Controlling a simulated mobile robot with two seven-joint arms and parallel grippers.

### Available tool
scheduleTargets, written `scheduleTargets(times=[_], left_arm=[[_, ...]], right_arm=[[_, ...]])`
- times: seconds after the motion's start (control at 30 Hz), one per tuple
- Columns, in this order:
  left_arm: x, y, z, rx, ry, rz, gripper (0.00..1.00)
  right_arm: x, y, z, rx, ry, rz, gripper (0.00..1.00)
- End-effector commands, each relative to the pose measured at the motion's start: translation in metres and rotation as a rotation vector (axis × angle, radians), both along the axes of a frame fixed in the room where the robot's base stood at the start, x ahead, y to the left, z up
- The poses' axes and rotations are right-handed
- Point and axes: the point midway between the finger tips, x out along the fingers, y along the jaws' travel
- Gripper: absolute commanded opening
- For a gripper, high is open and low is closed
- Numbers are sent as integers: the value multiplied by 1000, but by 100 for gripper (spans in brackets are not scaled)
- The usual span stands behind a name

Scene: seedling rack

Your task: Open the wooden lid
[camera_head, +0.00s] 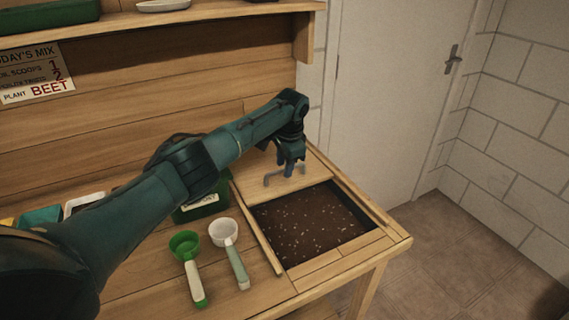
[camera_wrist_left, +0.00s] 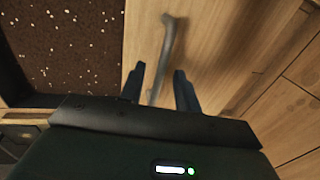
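The wooden lid (camera_head: 312,176) lies at the back of the bin opening in the tabletop, with dark, white-flecked soil (camera_head: 310,222) uncovered in front of it. The lid also shows in the left wrist view (camera_wrist_left: 215,40), with its grey bar handle (camera_wrist_left: 168,45). In the head view the handle (camera_head: 270,180) sits right at my left gripper (camera_head: 290,171). The left wrist view shows my left gripper (camera_wrist_left: 160,84) with its fingers apart, one on each side of the handle's near end, with gaps visible. My right gripper is in neither view.
A green scoop (camera_head: 185,246) and a white scoop (camera_head: 225,234) lie left of the bin. A dark green container (camera_head: 203,208) stands behind them, partly hidden by my arm. A sign (camera_head: 35,73) hangs on the back boards. A door (camera_head: 385,90) stands behind at right.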

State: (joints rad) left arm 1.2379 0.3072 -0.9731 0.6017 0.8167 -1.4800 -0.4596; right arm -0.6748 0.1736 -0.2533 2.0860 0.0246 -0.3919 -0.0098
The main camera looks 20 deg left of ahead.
Motion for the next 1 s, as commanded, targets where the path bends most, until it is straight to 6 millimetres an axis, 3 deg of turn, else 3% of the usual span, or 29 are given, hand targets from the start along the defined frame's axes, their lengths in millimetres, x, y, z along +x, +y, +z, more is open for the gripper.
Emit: scheduleTargets(times=[0.2, 0.33, 0.73, 1.0], left_arm=[[0, 0, 1, 0, 1, 1, 32], [-1, -1, 13, 0, 0, -1, 32], [-11, -15, 95, 0, -4, -1, 32], [-16, -20, 126, 1, -1, 0, 32]], right_arm=[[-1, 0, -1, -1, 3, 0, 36], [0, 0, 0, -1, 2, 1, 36], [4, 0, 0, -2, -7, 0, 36], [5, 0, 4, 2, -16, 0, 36]])
